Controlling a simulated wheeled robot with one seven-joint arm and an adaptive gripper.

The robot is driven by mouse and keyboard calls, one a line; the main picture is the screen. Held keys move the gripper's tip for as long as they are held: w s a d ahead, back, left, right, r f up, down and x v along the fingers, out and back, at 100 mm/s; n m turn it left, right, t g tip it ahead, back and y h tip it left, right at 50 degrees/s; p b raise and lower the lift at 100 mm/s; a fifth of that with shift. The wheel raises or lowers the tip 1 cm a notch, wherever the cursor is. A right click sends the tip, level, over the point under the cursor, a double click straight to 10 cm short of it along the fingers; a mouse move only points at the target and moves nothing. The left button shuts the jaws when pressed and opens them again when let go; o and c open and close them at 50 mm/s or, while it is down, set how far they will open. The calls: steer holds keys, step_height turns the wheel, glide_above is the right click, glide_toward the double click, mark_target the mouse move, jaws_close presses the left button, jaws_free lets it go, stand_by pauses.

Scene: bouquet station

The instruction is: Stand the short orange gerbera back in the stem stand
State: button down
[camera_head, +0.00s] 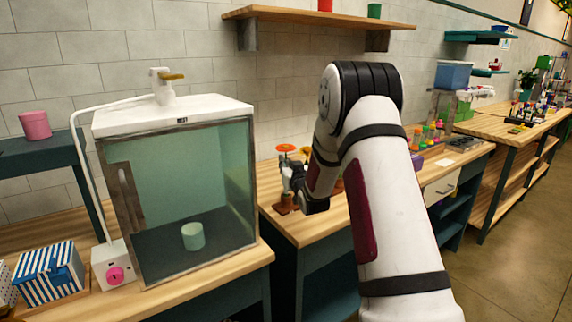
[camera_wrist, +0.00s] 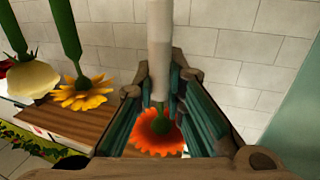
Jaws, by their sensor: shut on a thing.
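My gripper (camera_wrist: 165,105) is shut on the orange gerbera (camera_wrist: 160,133) in the wrist view. A pale, thick stem section runs up between the fingers, and the red-orange bloom shows lower down between them. In the head view my gripper (camera_head: 292,183) is at the left end of the middle wooden bench. An orange bloom (camera_head: 285,148) shows just above it, and a brown block (camera_head: 286,204) is just below it. I cannot tell whether this block is the stem stand, and my arm hides part of this area.
A white flower (camera_wrist: 32,78) and a yellow flower (camera_wrist: 84,93) are left of my gripper in the wrist view. A glass-fronted cabinet (camera_head: 180,190) stands left of my gripper. Several small coloured items are on the bench beyond my arm. A shelf (camera_head: 300,14) hangs above.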

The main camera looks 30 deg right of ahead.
steer(key=shift+f+b, duration=0.75)
steer(key=shift+f, duration=0.3)
stand_by(0.8)
steer(key=c, duration=1.6)
jaws_free()
steer(key=shift+o, duration=0.4)
steer(key=o, duration=0.5)
steer(key=shift+s, duration=0.1)
steer(key=shift+p+v, duration=1.8)
steer(key=shift+v, duration=2.6)
